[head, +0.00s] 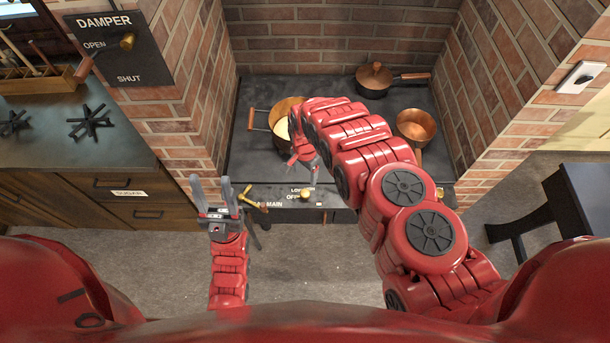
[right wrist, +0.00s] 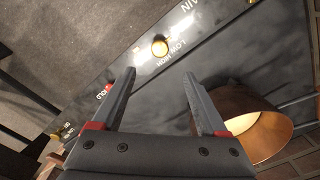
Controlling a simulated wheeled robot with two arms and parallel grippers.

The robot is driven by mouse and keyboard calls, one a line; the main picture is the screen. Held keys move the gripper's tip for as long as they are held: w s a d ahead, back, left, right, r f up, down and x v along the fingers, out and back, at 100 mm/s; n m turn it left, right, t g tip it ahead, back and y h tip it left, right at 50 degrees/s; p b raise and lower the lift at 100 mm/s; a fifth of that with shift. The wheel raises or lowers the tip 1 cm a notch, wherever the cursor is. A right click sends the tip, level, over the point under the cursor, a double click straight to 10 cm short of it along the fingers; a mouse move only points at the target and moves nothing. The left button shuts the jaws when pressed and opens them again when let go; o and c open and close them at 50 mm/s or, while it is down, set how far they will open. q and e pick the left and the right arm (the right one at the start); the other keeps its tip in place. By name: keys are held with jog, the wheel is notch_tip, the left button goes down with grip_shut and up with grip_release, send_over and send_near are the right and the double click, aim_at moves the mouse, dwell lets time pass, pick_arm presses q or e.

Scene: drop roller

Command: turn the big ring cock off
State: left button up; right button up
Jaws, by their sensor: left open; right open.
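A small brass knob (head: 306,194) sits on the stove's front panel beside LOW and OFF lettering. It also shows in the right wrist view (right wrist: 159,46) by the words LOW and HIGH. A brass lever cock (head: 252,198) sits left of it by the word MAIN. I cannot tell from lettering which one is the big ring cock. My right gripper (head: 312,170) is open and empty above the panel; in the wrist view the knob lies just beyond its fingertips, apart from them. My left gripper (head: 228,190) is open, fingers up, just left of the MAIN lever.
A copper pot (head: 284,108) with pale contents stands on the dark stove top (head: 250,165), behind my right gripper. A lidded pan (head: 374,78) and an open copper pan (head: 416,126) stand to the right. Brick walls flank the stove. A damper plate (head: 118,47) hangs at left.

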notch_tip(320, 180, up, 4)
jog(key=shift+r+p, duration=0.15)
jog(key=shift+p, duration=0.45)
